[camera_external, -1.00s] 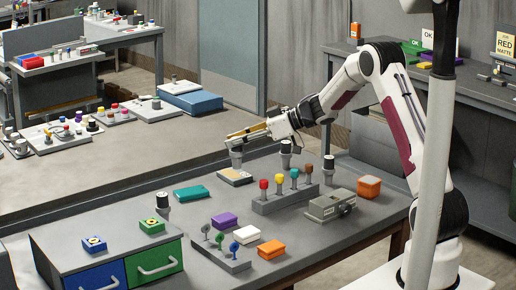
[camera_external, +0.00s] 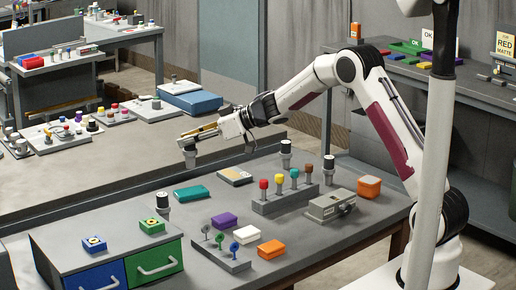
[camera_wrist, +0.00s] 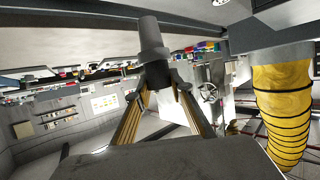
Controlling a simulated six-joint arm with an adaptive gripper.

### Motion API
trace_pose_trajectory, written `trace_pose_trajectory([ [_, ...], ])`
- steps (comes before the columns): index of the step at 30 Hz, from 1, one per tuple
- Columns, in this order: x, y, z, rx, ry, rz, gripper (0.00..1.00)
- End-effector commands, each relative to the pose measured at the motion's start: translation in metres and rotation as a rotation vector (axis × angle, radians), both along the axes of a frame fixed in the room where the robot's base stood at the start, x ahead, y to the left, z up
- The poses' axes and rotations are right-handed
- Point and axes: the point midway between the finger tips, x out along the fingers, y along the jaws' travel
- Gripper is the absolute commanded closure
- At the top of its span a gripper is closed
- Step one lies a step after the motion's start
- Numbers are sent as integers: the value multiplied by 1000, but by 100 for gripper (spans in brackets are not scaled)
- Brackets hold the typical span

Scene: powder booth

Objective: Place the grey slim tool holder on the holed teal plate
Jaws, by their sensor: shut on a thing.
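The grey slim tool holder (camera_external: 190,158) hangs upright below my gripper (camera_external: 187,141), apart from the table. In the wrist view the holder (camera_wrist: 152,40) is a grey cylinder with a wider collar, held between the two fingertips of my gripper (camera_wrist: 157,88), which are shut on it. The teal plate (camera_external: 191,192) lies flat on the table in the external view, below the held holder. I cannot make out its hole at this size. The plate does not show clearly in the wrist view.
A tan and grey plate (camera_external: 235,176) lies right of the teal plate. A purple block (camera_external: 224,220) and a grey rack with coloured knobs (camera_external: 285,197) are nearby.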

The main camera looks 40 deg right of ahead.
Motion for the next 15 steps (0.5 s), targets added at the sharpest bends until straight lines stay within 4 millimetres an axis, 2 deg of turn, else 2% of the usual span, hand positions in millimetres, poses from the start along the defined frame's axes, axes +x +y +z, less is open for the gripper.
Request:
trace_pose_trajectory([
  [1,7,8,4,0,-2,-24,100],
  [3,16,11,6,2,-3,-69,100],
  [7,33,10,8,2,-1,-160,100],
  [15,51,-18,6,3,1,-300,100],
])
